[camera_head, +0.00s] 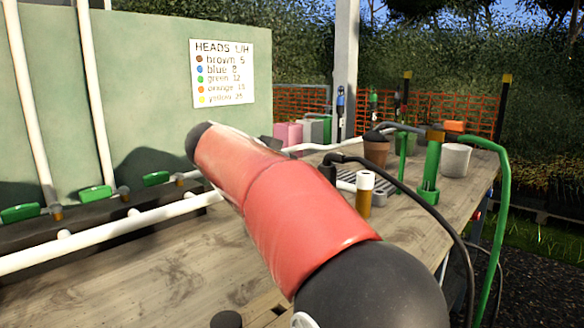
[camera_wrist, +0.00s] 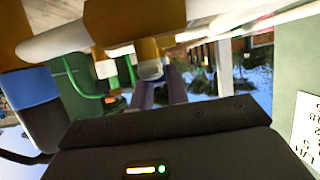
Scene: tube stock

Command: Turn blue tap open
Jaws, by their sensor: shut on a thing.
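My gripper (camera_wrist: 160,86) shows in the wrist view, its two dark fingers reaching up from the black palm. It is shut on the grey part of a tap (camera_wrist: 151,70) below a brass fitting (camera_wrist: 149,47). I cannot make out this tap's handle colour between the fingers. A blurred blue block (camera_wrist: 36,92) is at the left of the wrist view; I cannot tell whether it is the blue tap's handle. In the head view my red arm hides my gripper and whatever it holds. Several green-handled taps, one of them (camera_head: 95,193), are on the pipework at the left.
A white pipe (camera_head: 130,230) runs along the wooden bench (camera_head: 130,282) in front of the green board. A colour list sign (camera_head: 222,72) hangs on the board. At the right stand a brown-and-white bottle (camera_head: 364,197), a pot (camera_head: 376,150) and a green hose (camera_head: 498,240).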

